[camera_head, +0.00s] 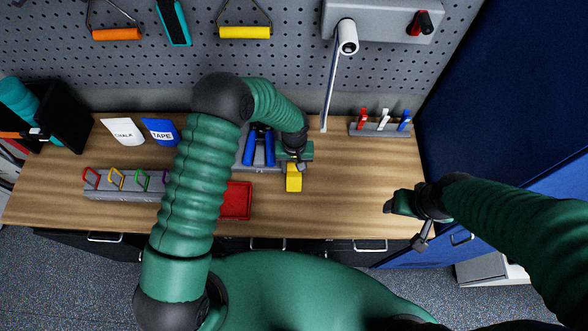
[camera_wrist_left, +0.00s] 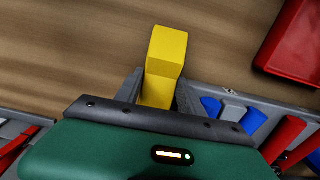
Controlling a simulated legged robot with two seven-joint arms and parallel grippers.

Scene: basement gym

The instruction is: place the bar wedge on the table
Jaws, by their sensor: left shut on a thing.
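The bar wedge (camera_head: 293,179) is a small yellow block in front of the grey holder at the middle of the wooden table (camera_head: 345,200). My left gripper (camera_head: 294,163) is shut on it. In the left wrist view the wedge (camera_wrist_left: 167,52) sits between the two grey fingers (camera_wrist_left: 160,88), its far end sticking out past them over the wood. I cannot tell whether it touches the table. My right gripper (camera_head: 393,204) is over the table's right end, apart from the wedge; whether its jaws are open is unclear.
A red tray (camera_head: 236,201) lies left of the wedge; it also shows in the wrist view (camera_wrist_left: 292,45). A grey holder with blue handles (camera_head: 259,148) stands behind. A marker rack (camera_head: 380,130) is at the back right. The table right of the wedge is clear.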

